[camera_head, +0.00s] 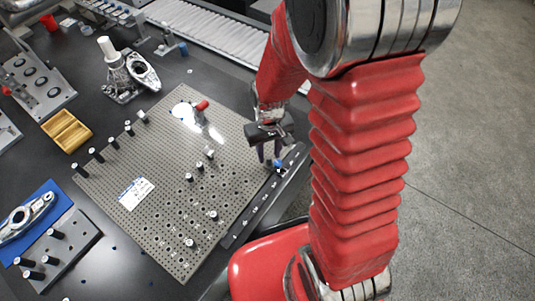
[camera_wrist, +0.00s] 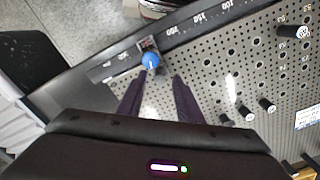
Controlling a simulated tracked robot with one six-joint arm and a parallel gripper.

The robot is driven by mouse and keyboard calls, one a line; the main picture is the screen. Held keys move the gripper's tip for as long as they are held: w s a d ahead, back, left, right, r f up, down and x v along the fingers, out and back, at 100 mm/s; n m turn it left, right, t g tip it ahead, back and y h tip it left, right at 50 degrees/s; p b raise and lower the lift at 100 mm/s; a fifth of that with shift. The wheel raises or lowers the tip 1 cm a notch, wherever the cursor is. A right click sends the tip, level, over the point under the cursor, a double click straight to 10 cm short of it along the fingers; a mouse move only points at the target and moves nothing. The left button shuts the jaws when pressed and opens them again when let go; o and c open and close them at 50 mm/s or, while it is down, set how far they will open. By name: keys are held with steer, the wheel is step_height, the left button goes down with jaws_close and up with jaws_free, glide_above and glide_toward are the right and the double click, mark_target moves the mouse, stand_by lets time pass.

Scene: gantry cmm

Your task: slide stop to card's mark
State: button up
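The stop, with a round blue knob (camera_wrist: 150,60), sits on the dark numbered rail (camera_wrist: 208,14) along the plate's edge. In the head view the blue knob (camera_head: 278,164) is near the rail's far end. My gripper (camera_wrist: 160,75) is open and empty; the knob shows just beyond the left fingertip, not between the fingers. In the head view my gripper (camera_head: 268,158) hangs beside the stop. I cannot tell whether they touch. The white card (camera_head: 135,193) lies on the perforated plate (camera_head: 160,160); its mark is too small to read. Part of the card (camera_wrist: 308,117) shows in the wrist view.
Several dark pins with pale tops, such as one pin (camera_head: 213,215), stand on the plate. A red-handled item (camera_head: 201,106) is at the plate's far side. A yellow tray (camera_head: 67,131) and metal parts stand left. Open floor (camera_head: 470,150) is right.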

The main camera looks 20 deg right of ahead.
steer(key=shift+f, duration=0.5)
steer(key=shift+c, duration=0.5)
jaws_close()
